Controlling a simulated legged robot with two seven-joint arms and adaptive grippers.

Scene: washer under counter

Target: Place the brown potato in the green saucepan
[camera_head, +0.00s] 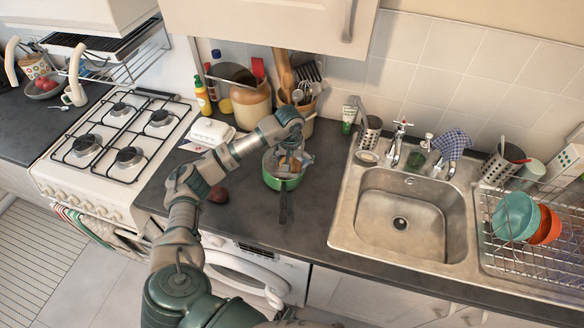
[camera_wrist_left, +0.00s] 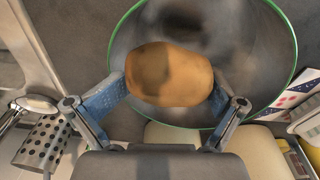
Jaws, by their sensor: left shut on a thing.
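The green saucepan (camera_head: 285,184) stands on the dark counter left of the sink, its dark handle towards the front edge. My left gripper (camera_head: 290,162) is over the saucepan, pointing down. In the left wrist view my left gripper (camera_wrist_left: 166,92) is shut on the brown potato (camera_wrist_left: 168,75), one blue-padded finger on each side. The potato is over the inside of the saucepan, whose green rim (camera_wrist_left: 296,45) circles behind it. I cannot tell whether the potato touches the pan's bottom. In the head view the potato is mostly hidden by the gripper. My right gripper is not in view.
A reddish-brown round object (camera_head: 218,194) lies on the counter left of the pan, partly behind my arm. A white butter dish (camera_head: 211,134), a large jar (camera_head: 252,103) and a utensil pot (camera_head: 300,108) stand behind. The sink (camera_head: 400,220) is to the right, the stove (camera_head: 118,140) to the left.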

